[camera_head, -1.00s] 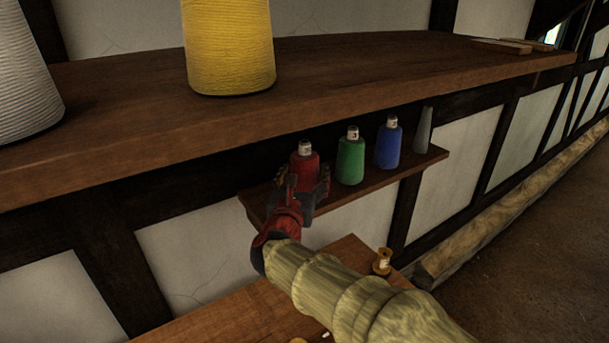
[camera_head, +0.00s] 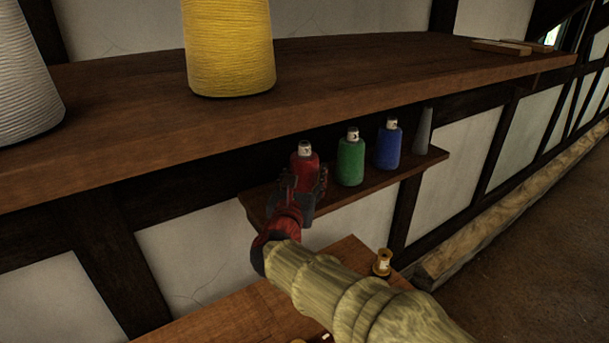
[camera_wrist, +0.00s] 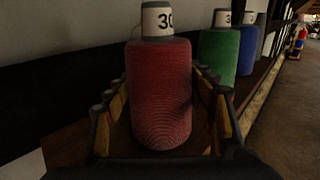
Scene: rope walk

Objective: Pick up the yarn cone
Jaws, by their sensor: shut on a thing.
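A red yarn cone (camera_head: 304,159) with a white top label stands upright on the small lower shelf (camera_head: 375,184), at its left end. It fills the middle of the wrist view (camera_wrist: 159,95), where its label reads 30. My gripper (camera_head: 305,184) is shut on the red cone, with one finger on each side of it. The cone's lower part is hidden behind my gripper in the head view. A green cone (camera_head: 350,160) and a blue cone (camera_head: 388,146) stand to its right; both also show in the wrist view, green (camera_wrist: 219,55) and blue (camera_wrist: 246,50).
A bare grey cone (camera_head: 424,132) stands at the shelf's right end. Below is a wooden surface (camera_head: 235,318) with a small spool (camera_head: 382,262).

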